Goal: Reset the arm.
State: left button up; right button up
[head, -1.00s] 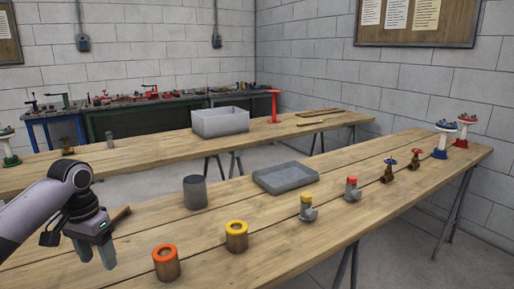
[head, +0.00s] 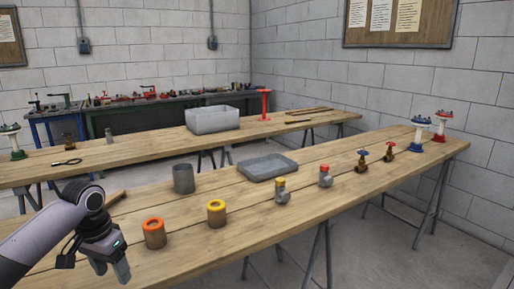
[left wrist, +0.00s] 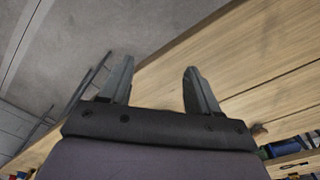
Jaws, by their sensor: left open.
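My left gripper (head: 112,271) is at the lower left of the head view, fingers pointing down, near the front table's near left edge. The left wrist view shows its two fingers (left wrist: 156,88) apart with nothing between them. It is apart from the orange-topped cylinder (head: 154,235), which stands upright to its right on the front table (head: 240,234). My right gripper is in neither view.
The front table also holds a yellow-topped cylinder (head: 216,214), a grey cup (head: 184,179), a grey tray (head: 267,169), and several valves and fittings. A back table (head: 130,151) carries a grey bin (head: 212,120) and a red stand (head: 265,104). Bare floor lies at the lower right.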

pick_arm(q)
jog(key=s+d+f+m+t+h, duration=0.15)
jog(key=s+d+f, duration=0.25)
jog(key=d+f, duration=0.45)
jog(key=s+d+f+t+h, duration=0.25)
jog(key=d+f, duration=0.25)
jog(key=f, duration=0.6)
jog(key=s+a+f+n+t+y, duration=0.1)
jog(key=s+t, duration=0.5)
jog(key=s, duration=1.2)
jog(key=shift+a+n+y, duration=0.25)
jog(key=shift+n+y, duration=0.25)
jog(key=shift+n, duration=0.15)
